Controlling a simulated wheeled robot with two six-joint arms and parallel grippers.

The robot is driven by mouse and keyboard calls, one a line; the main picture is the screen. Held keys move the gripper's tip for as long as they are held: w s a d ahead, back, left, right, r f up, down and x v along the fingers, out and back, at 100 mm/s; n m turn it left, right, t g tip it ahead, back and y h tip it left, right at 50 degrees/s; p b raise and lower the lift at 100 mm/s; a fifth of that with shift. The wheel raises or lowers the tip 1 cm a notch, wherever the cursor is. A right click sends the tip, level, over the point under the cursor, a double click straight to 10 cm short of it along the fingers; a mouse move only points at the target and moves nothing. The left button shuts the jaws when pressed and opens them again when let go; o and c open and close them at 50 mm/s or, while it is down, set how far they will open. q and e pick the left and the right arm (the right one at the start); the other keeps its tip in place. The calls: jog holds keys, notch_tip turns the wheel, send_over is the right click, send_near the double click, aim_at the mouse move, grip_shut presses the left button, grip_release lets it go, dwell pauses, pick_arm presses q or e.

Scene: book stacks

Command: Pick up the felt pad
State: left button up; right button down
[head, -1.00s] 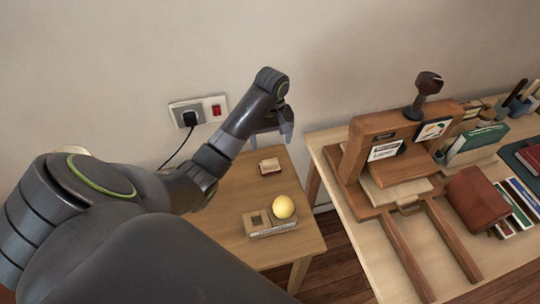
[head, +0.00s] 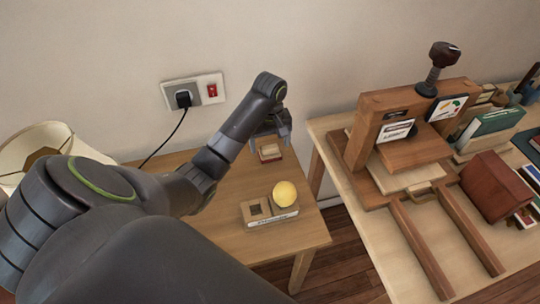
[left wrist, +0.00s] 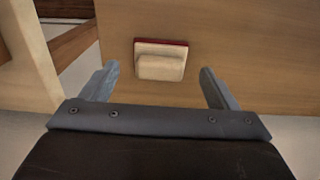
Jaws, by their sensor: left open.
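The felt pad (head: 270,153) appears to be the small cream block with a dark red layer on the small wooden table. In the left wrist view the felt pad (left wrist: 160,62) lies flat, its red edge showing around the cream top. My left gripper (head: 270,138) is open and empty above it. In the left wrist view my left gripper (left wrist: 160,85) has its fingers spread wide, with the pad beyond the fingertips and between their lines. The fingers do not touch it. My right gripper is not in view.
A larger table (head: 385,255) at right bears a wooden press (head: 376,112), a dark red book (head: 497,187) and other books. A lampshade (head: 38,150) stands at left.

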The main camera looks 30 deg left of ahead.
aim_at(270, 146)
pick_arm(q)
notch_tip(270, 146, down, 2)
jog(key=shift+f, duration=0.1)
jog(key=c, duration=1.2)
jog(key=shift+o, duration=0.2)
jog(key=shift+r, duration=0.65)
notch_tip(270, 146, up, 8)
jog(key=p, duration=0.5)
jog(key=shift+f+p, duration=0.15)
jog(key=shift+p, duration=0.15)
jog(key=shift+r+p, duration=0.6)
